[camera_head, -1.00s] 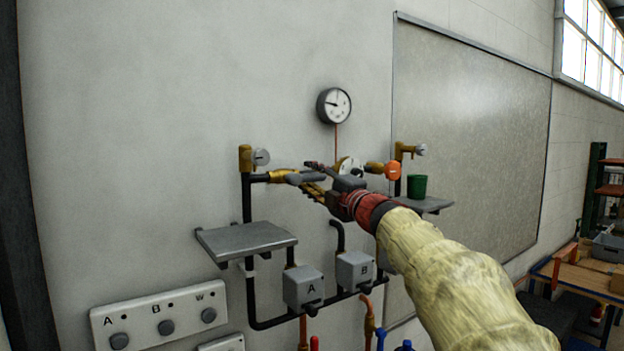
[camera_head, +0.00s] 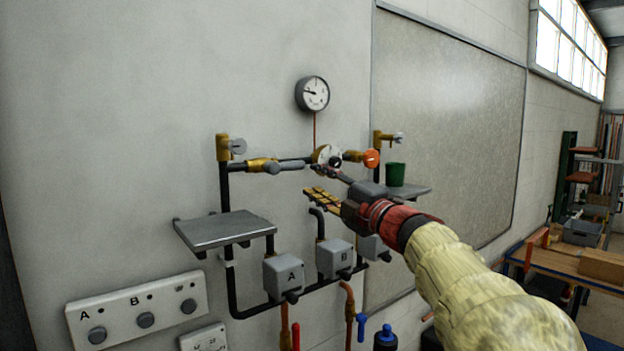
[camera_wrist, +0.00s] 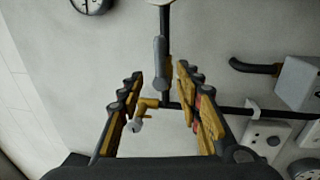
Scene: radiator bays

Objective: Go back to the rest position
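My gripper (camera_head: 318,184) is at the right of the grey valve lever (camera_head: 285,167) on the upper pipe, beside the brass valve body (camera_head: 262,164). Its two yellow-padded fingers are spread apart and nothing is held between them. In the wrist view, my gripper (camera_wrist: 160,88) also shows wide open. The grey lever (camera_wrist: 160,62) appears in the gap ahead of the fingers there, and looks clear of both. My arm reaches in from the lower right.
A round gauge (camera_head: 312,93), an orange knob (camera_head: 371,158) and a green cup (camera_head: 395,174) on a small shelf are near my gripper.

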